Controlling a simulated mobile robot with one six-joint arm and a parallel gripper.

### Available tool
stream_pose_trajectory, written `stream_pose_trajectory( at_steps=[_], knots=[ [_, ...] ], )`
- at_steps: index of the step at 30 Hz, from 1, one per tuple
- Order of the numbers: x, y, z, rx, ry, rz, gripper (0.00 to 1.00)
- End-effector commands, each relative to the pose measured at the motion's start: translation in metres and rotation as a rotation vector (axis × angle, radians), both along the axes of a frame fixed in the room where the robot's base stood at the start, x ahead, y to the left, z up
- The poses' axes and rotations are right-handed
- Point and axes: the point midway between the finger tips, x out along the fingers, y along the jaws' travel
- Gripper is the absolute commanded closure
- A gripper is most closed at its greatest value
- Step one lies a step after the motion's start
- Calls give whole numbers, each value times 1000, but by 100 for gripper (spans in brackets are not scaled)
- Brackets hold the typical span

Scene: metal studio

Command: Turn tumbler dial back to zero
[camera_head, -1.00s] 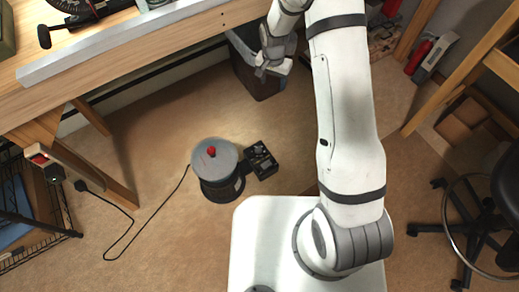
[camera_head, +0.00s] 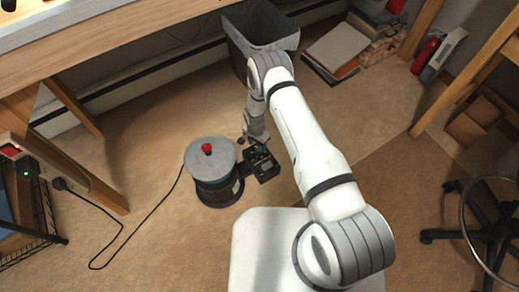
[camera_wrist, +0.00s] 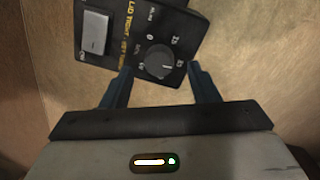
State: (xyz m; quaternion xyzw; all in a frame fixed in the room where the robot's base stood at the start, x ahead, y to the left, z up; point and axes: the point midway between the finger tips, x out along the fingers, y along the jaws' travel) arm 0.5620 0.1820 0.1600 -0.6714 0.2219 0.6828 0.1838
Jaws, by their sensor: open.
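The tumbler (camera_head: 212,175) is a dark drum with a grey lid and a red knob on top, standing on the floor. Its black control box (camera_head: 264,169) sits against its right side. In the wrist view the box (camera_wrist: 112,50) shows a light rocker switch (camera_wrist: 95,32) and a round black dial (camera_wrist: 157,62) with white numbers around it. The 0 is above the dial; a light mark shows on the knob's right half, but its exact reading is unclear. My gripper (camera_wrist: 160,68) is open, its fingers on either side of the dial; contact is not clear.
A wooden bench (camera_head: 130,42) spans the back left. A grey bin (camera_head: 262,35) stands behind my arm. A black cable (camera_head: 121,232) runs across the floor to the left. A wheeled stool (camera_head: 470,215) stands at right. The floor left of the tumbler is mostly clear.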

Motion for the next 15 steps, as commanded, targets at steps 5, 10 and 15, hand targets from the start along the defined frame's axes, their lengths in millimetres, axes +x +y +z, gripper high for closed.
stream_pose_trajectory(
  at_steps=[5, 10, 15],
  knots=[
    [0, -1, -27, 0, 0, 0, 45],
    [-1, -2, -35, 0, -1, 0, 45],
    [-1, -2, -35, 0, -1, 0, 45]
  ],
)
